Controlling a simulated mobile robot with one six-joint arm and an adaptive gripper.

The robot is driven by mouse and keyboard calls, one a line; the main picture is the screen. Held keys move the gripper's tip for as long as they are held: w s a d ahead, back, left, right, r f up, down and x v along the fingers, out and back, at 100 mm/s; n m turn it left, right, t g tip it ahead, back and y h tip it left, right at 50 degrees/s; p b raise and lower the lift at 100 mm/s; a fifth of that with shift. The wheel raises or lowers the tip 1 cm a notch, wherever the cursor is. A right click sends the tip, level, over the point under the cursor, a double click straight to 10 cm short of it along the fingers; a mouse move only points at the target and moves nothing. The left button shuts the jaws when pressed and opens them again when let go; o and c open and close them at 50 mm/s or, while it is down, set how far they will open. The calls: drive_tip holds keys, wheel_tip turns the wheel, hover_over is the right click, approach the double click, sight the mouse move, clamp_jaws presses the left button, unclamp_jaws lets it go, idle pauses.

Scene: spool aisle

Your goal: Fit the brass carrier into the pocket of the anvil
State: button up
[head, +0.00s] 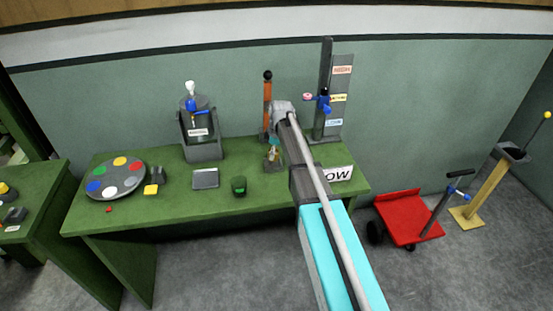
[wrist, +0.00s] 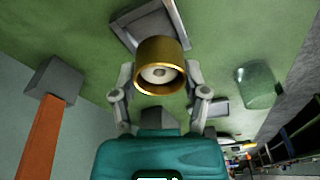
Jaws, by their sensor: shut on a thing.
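The brass carrier (wrist: 160,52) is a short gold ring or cup with a pale, round centre, seen end-on in the wrist view. My gripper (wrist: 160,82) is shut on it, one finger at each side. The anvil (wrist: 125,31) appears as a grey square block with a raised rim, beyond the carrier, which hides part of it. I cannot tell whether carrier and anvil touch. In the head view my gripper (head: 273,154) is small, over the bench beside the orange post, with the grey anvil (head: 272,168) just below; the carrier is hard to make out there.
An orange post (head: 267,105) stands close behind my gripper; its grey base (wrist: 55,78) shows in the wrist view. A green cup (head: 239,185), grey tray (head: 206,178) and colour disc (head: 115,179) sit leftward on the green bench (head: 185,211). A tall labelled stand (head: 340,75) is at right.

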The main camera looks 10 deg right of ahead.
sight(273, 165)
drive_tip(key=shift+w+f+b, duration=0.4)
drive_tip(key=shift+f+b, duration=0.1)
drive_tip(key=shift+f, duration=0.05)
wheel_tip(273, 165, down, 3)
drive_tip(key=b, duration=0.3)
drive_tip(key=shift+f, duration=0.1)
drive_tip(key=o, duration=1.2)
drive_tip(key=shift+c, duration=0.2)
drive_tip(key=shift+r, duration=0.25)
wheel_tip(273, 165, up, 12)
drive_tip(key=d+p, duration=0.1)
drive_tip(key=p, duration=1.1)
drive_tip(key=shift+s+d, duration=0.35)
drive_tip(key=shift+f, duration=0.15)
